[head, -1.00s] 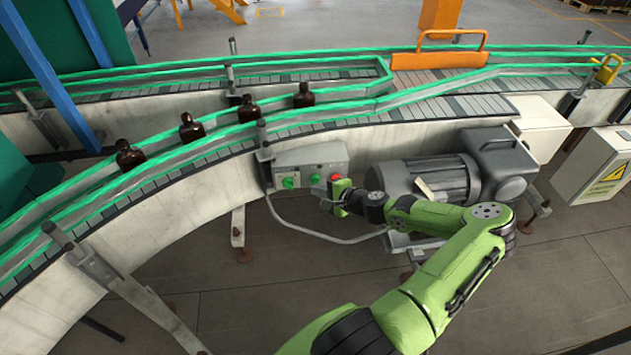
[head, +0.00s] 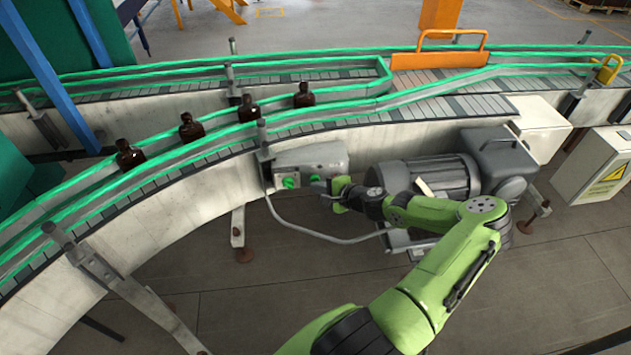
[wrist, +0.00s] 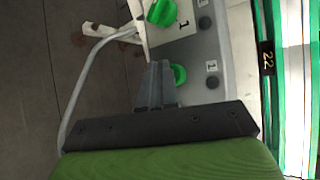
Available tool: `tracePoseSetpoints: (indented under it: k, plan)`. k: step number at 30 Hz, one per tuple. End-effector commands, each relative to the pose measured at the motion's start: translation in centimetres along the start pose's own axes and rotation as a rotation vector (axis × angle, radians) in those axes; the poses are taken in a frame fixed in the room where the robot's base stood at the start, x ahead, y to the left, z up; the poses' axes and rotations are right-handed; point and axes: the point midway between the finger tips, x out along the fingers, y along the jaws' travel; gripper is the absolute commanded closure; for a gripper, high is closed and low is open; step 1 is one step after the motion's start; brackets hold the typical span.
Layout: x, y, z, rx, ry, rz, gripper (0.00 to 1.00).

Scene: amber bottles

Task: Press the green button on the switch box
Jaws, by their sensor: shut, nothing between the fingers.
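The switch box (head: 306,157) is a grey box on the conveyor's side. A larger green control (head: 290,182) is on the left of its face, and it also shows as a ridged knob at the top of the wrist view (wrist: 163,12). A second, smaller green control (head: 315,177) is to its right; in the wrist view it (wrist: 179,74) is right beside my fingertips and partly hidden by them. My gripper (head: 328,187) is shut and empty in front of the box; its fingers (wrist: 157,72) point at the panel. I cannot tell whether they touch it.
A grey motor (head: 430,180) stands right of the box, close to my arm. A bent pipe (head: 320,235) runs below it. Several amber bottles (head: 190,130) stand on the conveyor above left. Open floor lies in front.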

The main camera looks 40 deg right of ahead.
Motion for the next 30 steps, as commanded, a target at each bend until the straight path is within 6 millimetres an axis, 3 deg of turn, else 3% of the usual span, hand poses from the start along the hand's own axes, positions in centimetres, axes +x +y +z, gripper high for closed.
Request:
tracePoseSetpoints:
  k: [23, 30]
  plan:
    - [0.44, -0.33, -0.31, 0.0, 0.0, 0.0, 1.0]
    - [-0.31, 0.16, 0.19, 0.0, 0.0, 0.0, 1.0]
